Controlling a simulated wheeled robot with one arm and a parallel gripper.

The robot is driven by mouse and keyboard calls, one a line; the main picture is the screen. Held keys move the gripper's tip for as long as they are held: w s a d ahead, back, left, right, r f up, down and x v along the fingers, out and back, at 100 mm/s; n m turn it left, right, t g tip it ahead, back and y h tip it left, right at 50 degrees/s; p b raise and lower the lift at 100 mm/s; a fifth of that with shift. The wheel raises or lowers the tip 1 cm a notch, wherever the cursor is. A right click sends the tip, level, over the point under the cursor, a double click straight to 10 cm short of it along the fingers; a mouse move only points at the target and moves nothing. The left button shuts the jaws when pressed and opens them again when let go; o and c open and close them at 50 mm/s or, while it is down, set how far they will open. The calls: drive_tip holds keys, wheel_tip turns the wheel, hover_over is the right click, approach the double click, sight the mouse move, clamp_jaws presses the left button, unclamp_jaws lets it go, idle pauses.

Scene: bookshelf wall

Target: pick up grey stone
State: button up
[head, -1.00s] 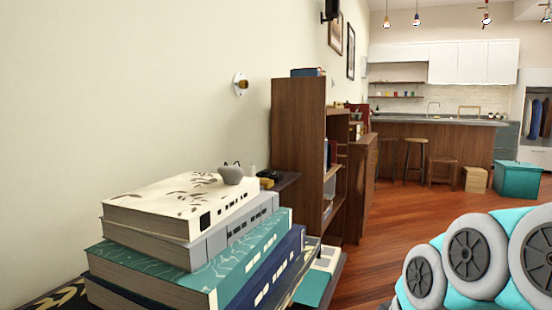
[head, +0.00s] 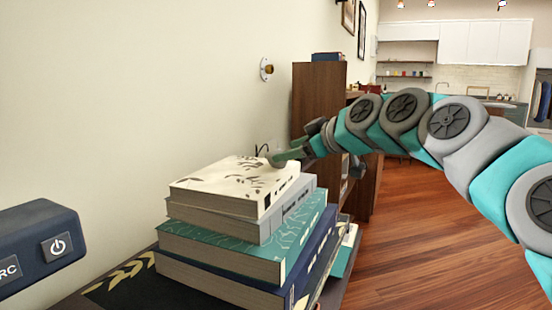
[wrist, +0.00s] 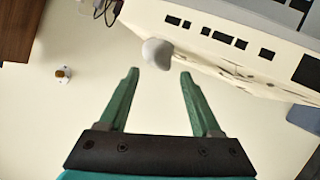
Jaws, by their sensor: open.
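The grey stone (wrist: 157,53) is a small smooth lump at the edge of the white top book (wrist: 230,40) in the wrist view. My gripper (wrist: 159,73) is open. Its two green fingers point at the stone, which lies just past the fingertips, roughly centred between them.
Several thick books are stacked under the top book, including a teal one (head: 222,250). A brown bookcase (head: 318,95) stands behind my gripper. A wall (head: 110,90) is at the left. A dark blue box with a power symbol (head: 40,245) is at the lower left.

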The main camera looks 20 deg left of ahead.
drive_tip(key=x, duration=0.5)
drive_tip(key=shift+w+f, duration=0.15)
drive_tip(key=shift+d, duration=0.1)
clamp_jaws()
idle(0.4)
